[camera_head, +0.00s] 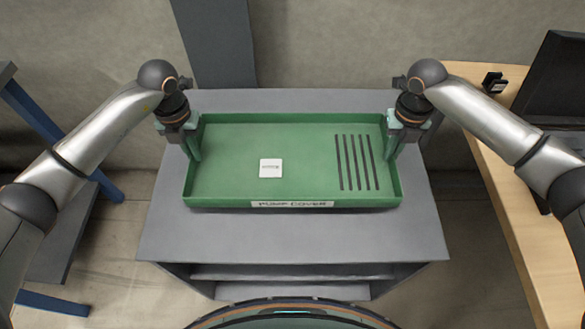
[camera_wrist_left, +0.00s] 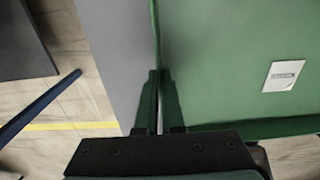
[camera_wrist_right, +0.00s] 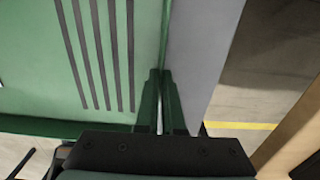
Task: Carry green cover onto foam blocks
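The green cover (camera_head: 230,140) is a shallow, wide tray shape with a low rim, a "PUMP COVER" label on its front wall, a white sticker and dark slots. It is level over the grey bench top, and I cannot tell whether it rests there or hangs slightly above. My left gripper (camera_head: 196,154) is shut on its left wall, with a finger on each side in the left wrist view (camera_wrist_left: 159,76). My right gripper (camera_head: 391,155) is shut on its right wall, likewise in the right wrist view (camera_wrist_right: 160,76). No foam blocks show.
The grey bench (camera_head: 290,238) has bare top in front of the cover and open shelves below. A wooden desk (camera_head: 530,240) with a dark monitor (camera_head: 557,80) stands at the right. A blue-legged grey rack (camera_head: 60,240) stands at the left.

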